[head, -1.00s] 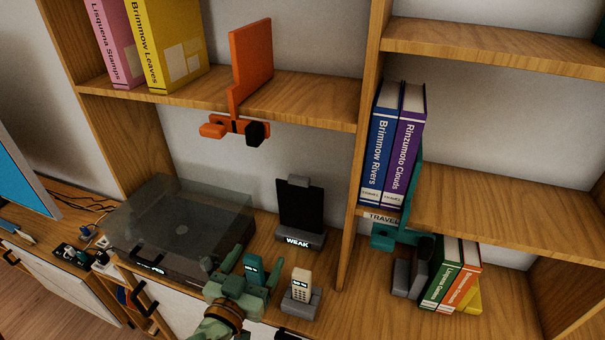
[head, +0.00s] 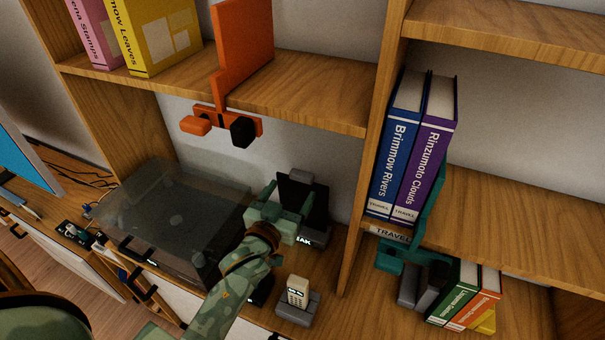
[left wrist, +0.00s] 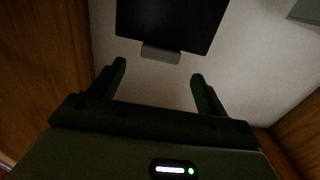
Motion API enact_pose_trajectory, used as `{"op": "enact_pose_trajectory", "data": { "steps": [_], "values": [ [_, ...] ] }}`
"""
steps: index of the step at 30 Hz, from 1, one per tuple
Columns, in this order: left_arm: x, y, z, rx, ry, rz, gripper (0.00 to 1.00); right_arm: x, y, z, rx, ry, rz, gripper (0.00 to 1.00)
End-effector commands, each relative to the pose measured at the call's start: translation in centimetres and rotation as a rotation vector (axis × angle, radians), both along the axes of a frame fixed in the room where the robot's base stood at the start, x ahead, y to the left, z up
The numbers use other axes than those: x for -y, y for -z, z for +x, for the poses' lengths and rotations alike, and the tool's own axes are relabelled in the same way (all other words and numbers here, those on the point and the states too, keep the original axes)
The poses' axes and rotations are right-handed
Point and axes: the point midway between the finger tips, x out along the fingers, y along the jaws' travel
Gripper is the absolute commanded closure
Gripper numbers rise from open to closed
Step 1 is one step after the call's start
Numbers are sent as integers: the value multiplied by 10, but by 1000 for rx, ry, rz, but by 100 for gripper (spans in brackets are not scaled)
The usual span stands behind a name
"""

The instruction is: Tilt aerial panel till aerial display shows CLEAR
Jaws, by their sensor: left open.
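The aerial panel (head: 318,209) is a dark upright slab with a grey tab (head: 301,176) on its top edge. It stands on a base on the cabinet top, against the back wall. The aerial display (head: 305,240) on that base is partly hidden by my gripper; only its last letters, seemingly "AK", show. My left gripper (head: 286,198) is open in front of the panel. In the left wrist view, the panel (left wrist: 170,22) and its grey tab (left wrist: 160,53) lie beyond the open fingers (left wrist: 159,78), with nothing between them. My right gripper is out of view.
A turntable with a clear lid (head: 170,215) stands left of the panel. A cordless phone (head: 297,292) on its cradle is in front. An orange bookend (head: 243,50) with a clamp hangs from the shelf above. A wooden upright (head: 375,150) stands to the right.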

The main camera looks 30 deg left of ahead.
Motion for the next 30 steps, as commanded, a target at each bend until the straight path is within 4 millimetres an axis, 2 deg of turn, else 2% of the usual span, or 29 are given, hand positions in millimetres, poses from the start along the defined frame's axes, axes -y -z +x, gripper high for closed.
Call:
{"op": "enact_pose_trajectory", "data": {
  "steps": [3, 9, 14, 22, 23, 29, 30],
  "values": [
    [-2, 0, 30, 1, 0, 1, 24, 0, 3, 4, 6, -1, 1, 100],
    [-3, 1, 64, 0, 1, -1, 24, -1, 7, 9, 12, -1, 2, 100],
    [-4, 1, 74, -1, 0, 0, 24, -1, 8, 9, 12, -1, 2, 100],
    [-4, 1, 76, -2, 0, 0, 24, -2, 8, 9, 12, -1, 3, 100],
    [-4, 1, 76, -2, 0, 0, 29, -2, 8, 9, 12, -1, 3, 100],
    [-4, 1, 76, -1, 0, 0, 85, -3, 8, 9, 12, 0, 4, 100],
    [-4, 1, 75, -1, 0, -1, 87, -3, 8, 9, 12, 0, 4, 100]
  ]
}}
